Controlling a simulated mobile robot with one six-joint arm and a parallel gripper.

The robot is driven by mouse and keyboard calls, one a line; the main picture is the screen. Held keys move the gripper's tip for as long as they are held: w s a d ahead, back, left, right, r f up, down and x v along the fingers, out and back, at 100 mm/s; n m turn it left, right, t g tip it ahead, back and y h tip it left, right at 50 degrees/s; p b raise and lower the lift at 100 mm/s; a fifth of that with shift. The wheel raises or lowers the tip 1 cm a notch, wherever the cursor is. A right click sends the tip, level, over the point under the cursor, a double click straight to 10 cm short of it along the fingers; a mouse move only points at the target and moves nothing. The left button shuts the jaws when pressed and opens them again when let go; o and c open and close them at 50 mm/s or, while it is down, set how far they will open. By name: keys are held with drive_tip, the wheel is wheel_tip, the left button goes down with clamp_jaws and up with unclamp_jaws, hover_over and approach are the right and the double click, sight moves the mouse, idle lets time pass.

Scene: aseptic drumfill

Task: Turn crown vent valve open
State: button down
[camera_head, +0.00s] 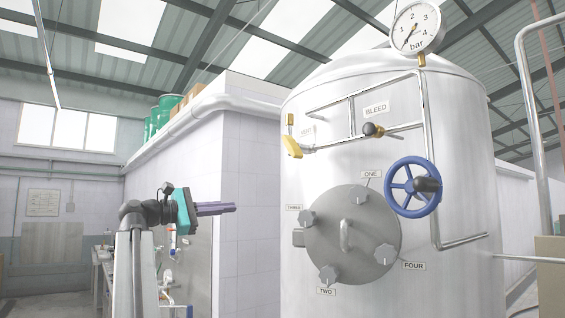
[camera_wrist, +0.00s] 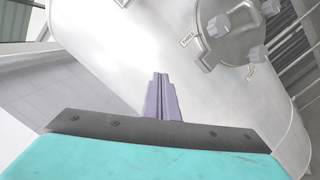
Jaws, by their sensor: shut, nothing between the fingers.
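The lever hangs down, tilted to the right. My gripper (camera_head: 234,207) is shut and empty, to the left of the tank and below the vent lever, apart from both. In the wrist view my shut fingers (camera_wrist: 158,77) point toward the bare tank wall (camera_wrist: 125,50). The vent lever is not in the wrist view.
A round hatch (camera_head: 350,262) with several knobs is on the tank's front; it shows in the wrist view (camera_wrist: 235,40) too. A blue handwheel (camera_head: 413,187), a bleed valve (camera_head: 373,130) and a pressure gauge (camera_head: 417,27) are farther right. A tiled wall (camera_head: 247,180) stands behind my gripper.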

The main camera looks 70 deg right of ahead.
sight(292, 146)
drive_tip(key=s+a+r+m+g+y, duration=0.1)
drive_tip(key=s+a+r+g, duration=0.1)
drive_tip(key=s+r, duration=0.5)
wheel_tip(292, 146, up, 3)
drive_tip(key=shift+s+a+m+g, duration=0.15)
drive_tip(key=shift+a+m+g, duration=0.05)
drive_tip(key=shift+m+g, duration=0.2)
drive_tip(key=shift+d, duration=0.1)
drive_tip(key=s+d+r+p, duration=0.4)
drive_tip(key=s+p, duration=0.3)
drive_tip(key=s, duration=0.2)
drive_tip(key=shift+s+d, duration=0.2)
drive_tip(key=shift+d, duration=0.4)
